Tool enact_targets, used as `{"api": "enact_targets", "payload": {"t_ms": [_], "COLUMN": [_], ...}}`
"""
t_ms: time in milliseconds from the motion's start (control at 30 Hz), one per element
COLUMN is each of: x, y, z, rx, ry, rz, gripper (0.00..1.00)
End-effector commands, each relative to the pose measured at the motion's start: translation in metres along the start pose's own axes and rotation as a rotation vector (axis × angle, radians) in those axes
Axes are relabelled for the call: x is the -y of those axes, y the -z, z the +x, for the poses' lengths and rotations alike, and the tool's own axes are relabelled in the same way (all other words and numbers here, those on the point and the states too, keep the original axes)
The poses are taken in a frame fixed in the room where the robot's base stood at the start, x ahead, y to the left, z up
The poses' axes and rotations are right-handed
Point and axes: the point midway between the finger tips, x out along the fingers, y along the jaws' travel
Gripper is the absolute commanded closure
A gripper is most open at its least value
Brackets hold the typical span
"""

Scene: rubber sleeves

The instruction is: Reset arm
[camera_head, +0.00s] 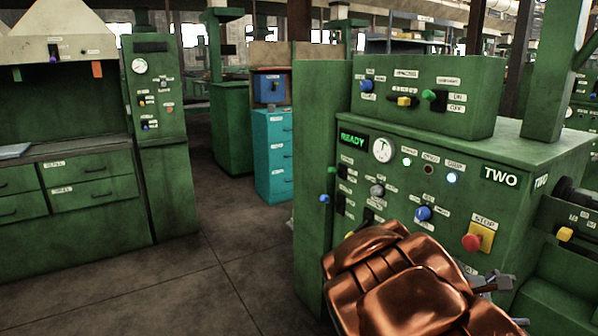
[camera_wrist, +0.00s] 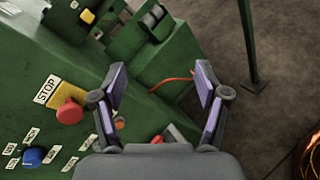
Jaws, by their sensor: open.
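My copper-coloured arm (camera_head: 405,290) is folded at the bottom right of the head view, in front of the green machine marked TWO (camera_head: 470,165). My gripper (camera_wrist: 161,78) is open in the wrist view, its two purple-padded fingers spread with nothing held between them. Behind the fingers lie green machine surfaces and a thin orange-red line. In the head view only a few grey parts of the gripper show past the arm; the rest is hidden.
The machine's panel has a red STOP button (camera_head: 472,242), also in the wrist view (camera_wrist: 70,112), a blue knob (camera_head: 423,213) and a lit READY display (camera_head: 354,139). A green bench with drawers (camera_head: 92,192) stands left. A teal cabinet (camera_head: 273,160) stands behind. Floor (camera_head: 180,275) between is clear.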

Motion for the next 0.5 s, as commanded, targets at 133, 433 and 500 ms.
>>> {"api": "enact_targets", "payload": {"t_ms": [133, 433, 500], "x": [0.06, 0.174, 0.195], "y": [-0.024, -0.03, -0.028], "z": [-0.002, -0.048, -0.066], "rx": [-0.047, -0.162, -0.195], "ry": [0.209, 0.635, 0.732], "rz": [0.185, 0.479, 0.535], "gripper": [0.26, 0.26, 0.26]}}
